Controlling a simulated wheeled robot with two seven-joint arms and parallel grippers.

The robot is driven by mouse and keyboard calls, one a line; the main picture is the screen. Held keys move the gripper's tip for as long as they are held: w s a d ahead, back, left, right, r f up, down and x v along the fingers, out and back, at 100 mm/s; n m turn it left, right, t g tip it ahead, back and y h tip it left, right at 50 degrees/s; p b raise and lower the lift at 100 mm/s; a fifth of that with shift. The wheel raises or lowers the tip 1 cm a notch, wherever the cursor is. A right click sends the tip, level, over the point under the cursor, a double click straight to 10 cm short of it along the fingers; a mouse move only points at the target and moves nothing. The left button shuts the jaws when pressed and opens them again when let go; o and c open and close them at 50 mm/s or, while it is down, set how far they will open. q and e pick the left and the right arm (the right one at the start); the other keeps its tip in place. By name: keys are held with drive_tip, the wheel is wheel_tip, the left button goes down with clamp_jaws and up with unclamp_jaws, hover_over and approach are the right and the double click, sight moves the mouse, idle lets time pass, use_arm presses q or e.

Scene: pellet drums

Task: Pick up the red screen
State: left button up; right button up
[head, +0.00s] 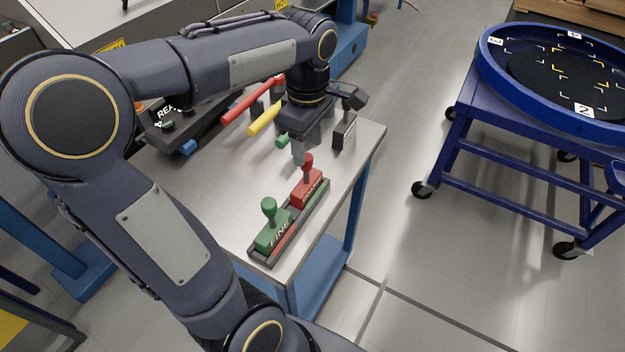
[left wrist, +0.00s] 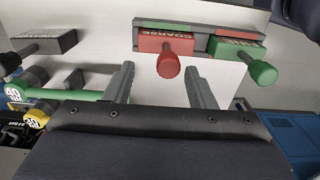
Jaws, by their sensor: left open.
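The red screen (head: 305,190) is a red block marked COARSE with an upright red knob. It sits in a dark rack (head: 262,257) on the bench beside the green screen (head: 272,236), marked FINE. My left gripper (head: 299,158) points down just by the red knob and is open and empty. In the left wrist view the red screen (left wrist: 165,45) is ahead, and its knob shows between the spread fingers (left wrist: 160,88). I cannot tell whether the knob is within the fingers' reach. My right gripper is out of view.
Red (head: 253,98) and yellow (head: 265,119) handles and a grey block with a dark knob (head: 345,130) stand behind my left gripper. A blue cart with a round tray (head: 490,60) is at the right. Bare bench lies left of the rack.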

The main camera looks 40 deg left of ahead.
sight(306, 168)
use_arm(q)
drive_tip(key=f, duration=0.2)
drive_tip(key=s+f, duration=0.1)
drive_tip(key=f, duration=0.2)
drive_tip(key=shift+f, duration=0.7)
clamp_jaws()
